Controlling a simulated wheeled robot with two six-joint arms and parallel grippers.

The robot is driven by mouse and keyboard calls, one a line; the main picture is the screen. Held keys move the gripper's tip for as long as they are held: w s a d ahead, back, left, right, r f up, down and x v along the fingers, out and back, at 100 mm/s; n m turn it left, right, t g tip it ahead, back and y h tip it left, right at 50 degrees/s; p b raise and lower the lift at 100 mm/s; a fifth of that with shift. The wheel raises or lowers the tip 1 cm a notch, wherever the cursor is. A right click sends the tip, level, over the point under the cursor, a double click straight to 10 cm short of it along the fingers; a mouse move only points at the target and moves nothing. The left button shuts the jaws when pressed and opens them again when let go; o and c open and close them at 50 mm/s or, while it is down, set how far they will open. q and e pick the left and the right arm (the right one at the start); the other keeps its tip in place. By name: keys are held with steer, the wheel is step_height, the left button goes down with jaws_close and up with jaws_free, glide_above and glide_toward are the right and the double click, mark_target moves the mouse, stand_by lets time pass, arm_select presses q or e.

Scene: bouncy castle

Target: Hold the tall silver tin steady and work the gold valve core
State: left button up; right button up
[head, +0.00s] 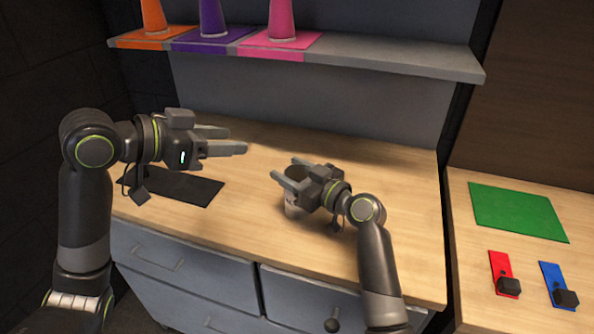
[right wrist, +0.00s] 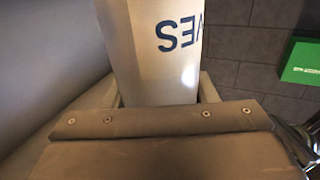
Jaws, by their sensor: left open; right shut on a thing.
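The silver tin (head: 292,209) is mostly hidden behind my right gripper (head: 285,168) above the middle of the wooden worktop. In the right wrist view the tin (right wrist: 150,45) is a pale cylinder with dark letters, seen upside down. It sits between the two fingers of my right gripper, which is shut on it. I cannot tell whether its base touches the worktop. My left gripper (head: 238,140) is open and empty, to the left of the tin and apart from it, pointing right. I see no gold valve core in either view.
A dark mat (head: 185,187) lies under my left gripper. A shelf (head: 390,55) at the back holds orange, purple and pink cones. On the right counter are a green mat (head: 518,211), a red piece (head: 503,268) and a blue piece (head: 553,281). The worktop's back right is clear.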

steer(key=o, duration=1.1)
steer(key=v, duration=1.2)
steer(key=shift+s+a+f, duration=0.1)
